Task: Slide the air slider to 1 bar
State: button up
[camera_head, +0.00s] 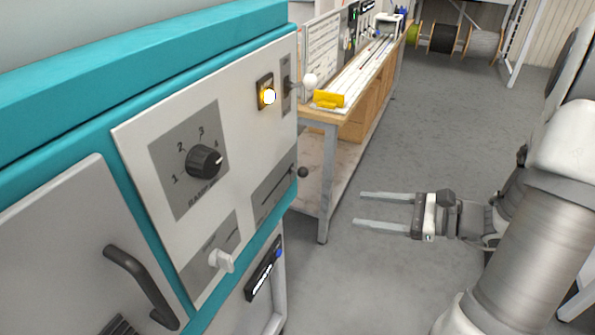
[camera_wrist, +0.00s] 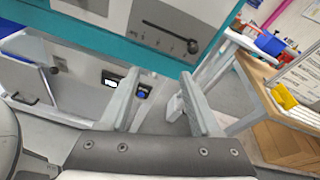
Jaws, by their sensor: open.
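A teal machine has a white control panel (camera_head: 240,125). A slider plate (camera_head: 270,192) with a straight slot sits at the panel's lower right; its black ball knob (camera_head: 302,172) is at the slot's right end. In the wrist view, the slider plate (camera_wrist: 158,25) shows tick marks, with the black knob (camera_wrist: 193,46) at the right end. I cannot read its label or scale. My gripper (camera_head: 358,208) is open and empty, right of the panel and apart from the knob. In the wrist view, my gripper (camera_wrist: 160,76) has its fingers pointing towards the machine, below the slider plate.
The panel also holds a rotary dial (camera_head: 204,161), a lit button (camera_head: 268,95), a white-ball lever (camera_head: 310,80) and a white lever knob (camera_head: 221,260). A door handle (camera_head: 143,285) juts out at lower left. A workbench (camera_head: 325,130) stands behind. Floor around my gripper is clear.

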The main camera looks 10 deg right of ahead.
aim_at(299, 171)
jog(key=w+a+f+m+t+b, duration=0.1)
jog(key=w+a+t, duration=0.1)
jog(key=w+a, duration=0.2)
jog(key=w+a+f+m+t+b, duration=0.1)
jog(key=w+a, duration=0.3)
jog(key=w, duration=0.6)
jog(key=shift+w+a+m+t+b, duration=0.25)
jog(key=shift+a+m+t+b, duration=0.15)
jog(key=shift+m+t+b, duration=0.35)
grip_shut()
dwell(0.8)
